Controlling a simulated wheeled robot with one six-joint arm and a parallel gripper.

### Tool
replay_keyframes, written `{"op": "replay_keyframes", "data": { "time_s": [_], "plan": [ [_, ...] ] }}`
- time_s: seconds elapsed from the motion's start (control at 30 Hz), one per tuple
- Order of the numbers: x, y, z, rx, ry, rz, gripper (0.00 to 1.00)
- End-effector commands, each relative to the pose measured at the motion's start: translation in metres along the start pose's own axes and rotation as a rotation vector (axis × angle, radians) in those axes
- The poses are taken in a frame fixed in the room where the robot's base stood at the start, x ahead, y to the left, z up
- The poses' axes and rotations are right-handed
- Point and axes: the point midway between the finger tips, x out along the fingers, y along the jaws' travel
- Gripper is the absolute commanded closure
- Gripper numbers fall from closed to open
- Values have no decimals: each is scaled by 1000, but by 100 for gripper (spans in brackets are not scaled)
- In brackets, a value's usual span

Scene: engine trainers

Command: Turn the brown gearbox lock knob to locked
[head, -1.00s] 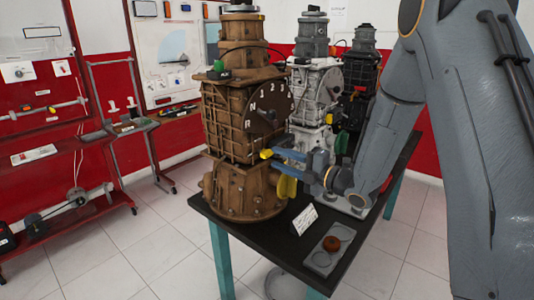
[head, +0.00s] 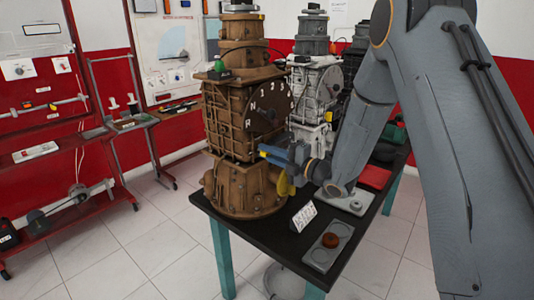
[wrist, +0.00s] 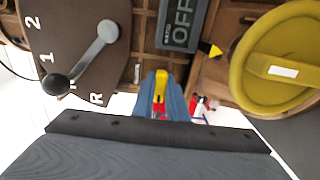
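The brown gearbox (head: 232,125) stands on the near end of a dark table. Its dark dial plate (head: 268,110), with R, N and numbers, also shows in the wrist view (wrist: 85,25) with a grey lever. My gripper (head: 265,152) is at the gearbox front, below the dial. In the wrist view my gripper (wrist: 161,92) has its two blue-grey fingers close on both sides of a small yellow knob (wrist: 160,85), which I take for the lock knob. The fingers appear closed on it and hide part of it. Its lock marking is not readable.
A yellow handwheel (wrist: 275,58) is to the right in the wrist view, near a dark OFF label (wrist: 183,22) and a small yellow pointer (wrist: 211,49). A white sign (head: 304,217) and a grey tray (head: 328,246) stand on the table. A white gearbox (head: 312,80) is behind.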

Motion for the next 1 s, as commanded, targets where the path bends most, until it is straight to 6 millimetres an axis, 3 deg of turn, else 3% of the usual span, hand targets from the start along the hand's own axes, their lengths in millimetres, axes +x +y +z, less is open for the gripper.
{"op": "replay_keyframes", "data": {
  "time_s": [0.47,1.0],
  "plan": [
    [0,-1,0,132,0,0,100],
    [0,0,0,622,0,0,100]
  ]
}}
